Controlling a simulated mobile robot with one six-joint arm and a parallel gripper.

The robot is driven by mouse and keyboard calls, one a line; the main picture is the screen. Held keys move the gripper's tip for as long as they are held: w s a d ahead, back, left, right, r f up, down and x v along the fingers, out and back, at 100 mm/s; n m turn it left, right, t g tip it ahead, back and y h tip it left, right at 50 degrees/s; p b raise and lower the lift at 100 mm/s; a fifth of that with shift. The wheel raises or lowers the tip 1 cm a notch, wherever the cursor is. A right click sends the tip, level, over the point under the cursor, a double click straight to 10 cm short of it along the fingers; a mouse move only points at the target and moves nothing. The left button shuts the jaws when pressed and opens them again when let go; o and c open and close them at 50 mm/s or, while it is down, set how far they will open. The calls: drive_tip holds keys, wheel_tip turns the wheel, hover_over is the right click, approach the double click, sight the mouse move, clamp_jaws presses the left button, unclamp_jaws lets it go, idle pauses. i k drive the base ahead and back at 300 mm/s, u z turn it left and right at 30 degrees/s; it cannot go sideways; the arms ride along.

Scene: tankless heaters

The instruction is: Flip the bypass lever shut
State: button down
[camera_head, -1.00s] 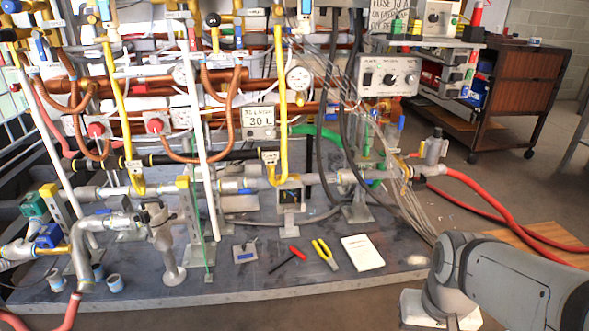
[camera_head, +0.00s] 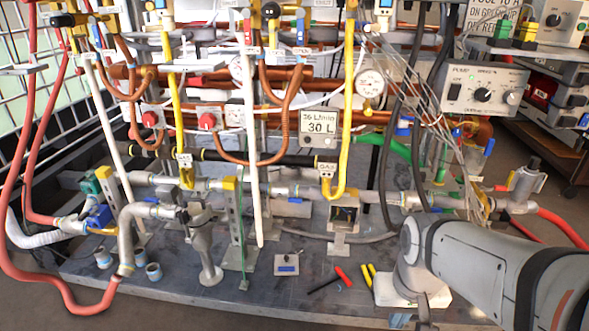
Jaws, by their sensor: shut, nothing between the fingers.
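No label for the bypass lever is readable, and I cannot tell which handle it is. My gripper (camera_head: 425,312) is at the lower right, below the wrist and near the bench's front edge. It is shut with nothing in it. It is small and partly hidden by my arm, and it is apart from the handles.
The bench top (camera_head: 205,298) holds a red-handled tool (camera_head: 342,276) and yellow-handled pliers (camera_head: 370,276) left of my arm. Copper pipes, yellow gas pipes (camera_head: 345,110) and thin hanging wires (camera_head: 425,95) crowd the space behind. A red hose (camera_head: 565,228) runs off to the right.

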sight(293, 200)
drive_tip(key=z, duration=0.1)
drive_tip(key=k, duration=0.9)
drive_tip(key=u, duration=0.15)
drive_tip(key=i, duration=1.4)
drive_tip(key=z, duration=0.05)
